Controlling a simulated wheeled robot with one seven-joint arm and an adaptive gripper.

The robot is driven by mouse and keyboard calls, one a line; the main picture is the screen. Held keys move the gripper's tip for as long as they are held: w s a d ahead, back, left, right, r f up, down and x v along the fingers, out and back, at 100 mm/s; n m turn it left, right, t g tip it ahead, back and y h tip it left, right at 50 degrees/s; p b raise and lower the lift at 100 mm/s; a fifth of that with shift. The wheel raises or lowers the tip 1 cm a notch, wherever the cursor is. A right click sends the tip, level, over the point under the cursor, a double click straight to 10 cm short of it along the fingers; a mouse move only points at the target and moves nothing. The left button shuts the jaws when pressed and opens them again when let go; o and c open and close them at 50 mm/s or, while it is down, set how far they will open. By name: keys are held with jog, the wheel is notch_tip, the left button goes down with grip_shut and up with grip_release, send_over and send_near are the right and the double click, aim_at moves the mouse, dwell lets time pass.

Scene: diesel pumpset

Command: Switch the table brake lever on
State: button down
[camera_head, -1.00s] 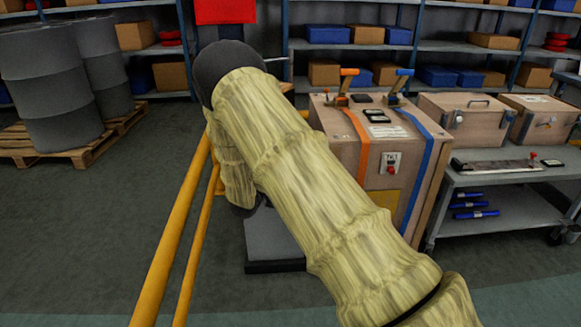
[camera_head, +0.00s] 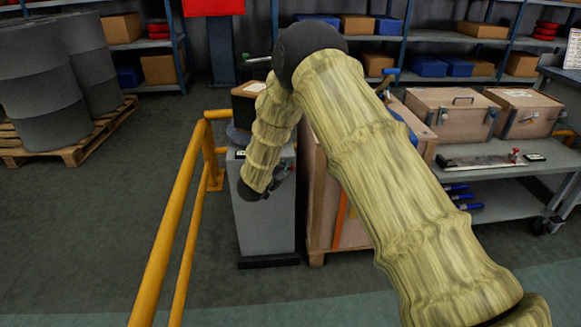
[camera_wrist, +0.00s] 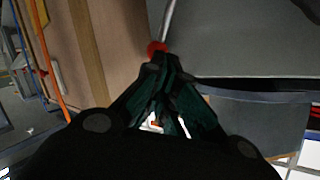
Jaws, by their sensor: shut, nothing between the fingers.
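A lever with a red ball knob (camera_wrist: 157,47) on a thin metal rod shows in the wrist view, just at the tips of my gripper (camera_wrist: 163,62). The fingers are shut and empty, and the tips overlap the knob in the picture; I cannot tell whether they touch it. In the head view my gripper (camera_head: 285,170) is small and dark at the upper part of a grey cabinet (camera_head: 268,225), and the red knob is not visible there. A lever with a green knob (camera_head: 246,57) sticks out left behind my arm. I cannot tell which lever is the table brake.
A wooden crate (camera_head: 325,220) stands right of the cabinet, close to my gripper. Yellow rails (camera_head: 170,220) run along the left. A grey cart (camera_head: 500,175) with cases stands at the right. Drums (camera_head: 45,85) on a pallet are at the far left. The floor between is clear.

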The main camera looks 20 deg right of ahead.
jog(key=r+p+v, duration=0.1)
jog(key=p+v, duration=0.2)
jog(key=v, duration=1)
jog(key=shift+s+r, duration=0.2)
jog(key=shift+r, duration=0.05)
jog(key=s+d+f+n+g+y, duration=0.2)
jog(key=s+f+n+y, duration=0.25)
jog(key=s+f, duration=0.85)
jog(key=s+d+f+n+g+y, duration=0.25)
jog(key=s+f+n, duration=0.25)
jog(key=s+f, duration=0.8)
jog(key=s+f+n+g+y, duration=0.2)
jog(key=s+f+g, duration=0.15)
jog(key=s, duration=1.05)
jog(key=s+n+g+y, duration=0.1)
jog(key=s+n+g, duration=0.15)
jog(key=s, duration=1.15)
notch_tip(320, 180, up, 20)
jog(key=p, duration=2)
jog(key=shift+s+m+p, duration=0.15)
jog(key=shift+m+p, duration=0.15)
jog(key=shift+p, duration=0.1)
